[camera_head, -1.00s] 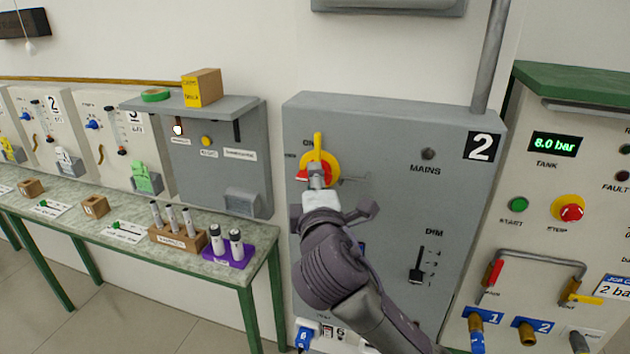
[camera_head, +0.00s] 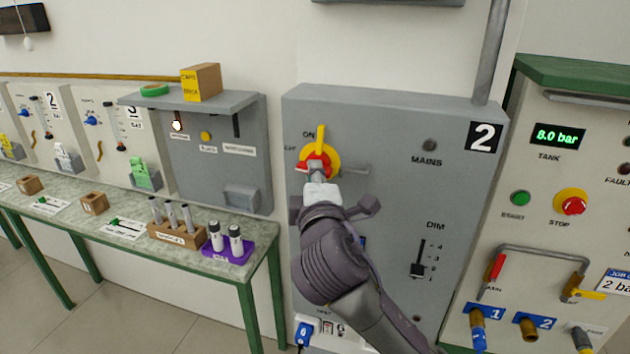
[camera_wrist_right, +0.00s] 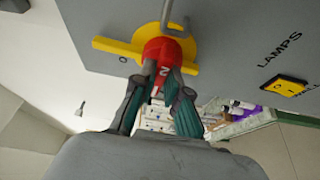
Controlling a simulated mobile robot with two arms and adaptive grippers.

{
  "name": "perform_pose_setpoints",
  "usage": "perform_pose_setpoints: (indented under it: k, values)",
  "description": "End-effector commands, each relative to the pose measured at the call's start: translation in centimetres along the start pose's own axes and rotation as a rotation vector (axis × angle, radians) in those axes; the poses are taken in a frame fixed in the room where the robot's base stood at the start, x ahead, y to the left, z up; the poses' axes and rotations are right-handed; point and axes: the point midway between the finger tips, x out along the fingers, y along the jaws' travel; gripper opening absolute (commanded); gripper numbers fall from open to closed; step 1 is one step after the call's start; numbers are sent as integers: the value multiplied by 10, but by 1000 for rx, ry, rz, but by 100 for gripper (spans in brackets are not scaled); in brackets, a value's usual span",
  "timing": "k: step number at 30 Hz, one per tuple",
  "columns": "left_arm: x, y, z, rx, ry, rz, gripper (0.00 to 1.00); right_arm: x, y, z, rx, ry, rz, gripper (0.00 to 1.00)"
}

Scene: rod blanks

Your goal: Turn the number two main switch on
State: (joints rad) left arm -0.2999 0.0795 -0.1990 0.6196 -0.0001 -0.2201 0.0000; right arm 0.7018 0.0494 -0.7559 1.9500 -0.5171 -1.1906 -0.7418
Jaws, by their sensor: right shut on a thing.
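The number two main switch is a red rotary knob (camera_head: 306,169) on a yellow plate (camera_head: 331,158), on the grey panel (camera_head: 385,125) marked 2. A yellow tab of it points up by the word ON. My right gripper (camera_head: 318,172) covers part of the knob in the head view. In the right wrist view the red knob (camera_wrist_right: 160,50) sits between the fingers of my right gripper (camera_wrist_right: 158,82), which is shut on it. The MAINS lamp (camera_head: 430,145) looks dark. My left gripper is not in view.
A DIM slider (camera_head: 417,270) is lower right on the panel. The wrist view shows a yellow LAMPS rocker (camera_wrist_right: 286,88). To the right stands a tank panel with a red STOP button (camera_head: 573,204). A bench (camera_head: 130,215) with rod holders is on the left.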

Motion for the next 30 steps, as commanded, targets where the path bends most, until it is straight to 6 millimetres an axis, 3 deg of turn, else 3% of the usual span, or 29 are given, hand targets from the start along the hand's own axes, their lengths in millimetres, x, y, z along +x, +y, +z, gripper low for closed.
perform_pose_setpoints:
  k: [1,15,22,30]
  values:
    - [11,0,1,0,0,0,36,0,-6,0,30,1,11,0]
    - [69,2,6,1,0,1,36,0,-10,0,345,0,139,0]
    - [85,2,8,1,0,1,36,0,-8,-1,444,0,180,0]
    - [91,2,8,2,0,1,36,0,-6,-1,488,0,199,0]
